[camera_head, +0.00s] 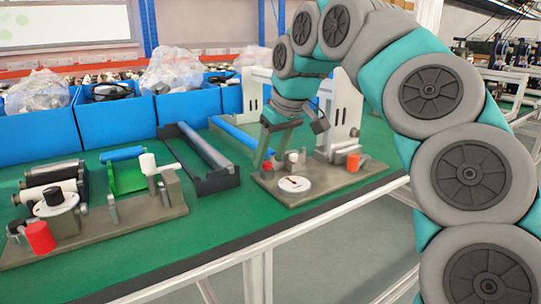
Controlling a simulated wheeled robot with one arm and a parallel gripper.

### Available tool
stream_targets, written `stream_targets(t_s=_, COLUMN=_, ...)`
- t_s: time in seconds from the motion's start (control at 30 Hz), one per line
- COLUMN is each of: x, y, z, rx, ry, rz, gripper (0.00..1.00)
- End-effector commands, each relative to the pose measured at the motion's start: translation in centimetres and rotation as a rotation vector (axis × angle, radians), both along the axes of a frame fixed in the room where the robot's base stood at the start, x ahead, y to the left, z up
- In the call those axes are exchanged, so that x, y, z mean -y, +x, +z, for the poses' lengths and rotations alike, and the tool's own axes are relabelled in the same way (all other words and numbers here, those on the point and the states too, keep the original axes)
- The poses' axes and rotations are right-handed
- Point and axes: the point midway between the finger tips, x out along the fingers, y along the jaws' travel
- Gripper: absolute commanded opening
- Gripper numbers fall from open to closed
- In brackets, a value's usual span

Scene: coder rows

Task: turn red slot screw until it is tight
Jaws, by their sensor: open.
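My gripper (289,146) is open and points down over the back of the right fixture plate (325,185). One finger reaches down at the plate's left side, and the other angles out to the right. Small red and white parts (292,158) stand at and between the fingers, partly hidden. An orange-red cylinder (353,162) stands at the plate's right side, to the right of my gripper. A larger red knob (39,237) sits on the left fixture plate (110,227). I cannot make out a slot on any red part. No part is visibly held.
A white round disc (294,184) lies on the right plate, before upright grey brackets (342,110). A dark roller frame (209,175) lies between the plates. Blue bins (46,132) line the back. The green bench top (235,208) is clear along its front edge.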

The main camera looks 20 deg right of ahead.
Motion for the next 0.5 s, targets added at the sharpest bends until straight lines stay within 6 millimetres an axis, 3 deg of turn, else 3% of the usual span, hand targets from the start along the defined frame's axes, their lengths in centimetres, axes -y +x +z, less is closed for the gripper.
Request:
stream_targets(t_s=0.37, x=-0.10, y=0.12, z=-0.45, rx=-0.001, ry=0.000, rz=0.001, gripper=0.57)
stream_targets(t_s=0.5, x=-0.10, y=0.13, z=-0.44, rx=-0.001, ry=0.000, rz=0.001, gripper=0.41)
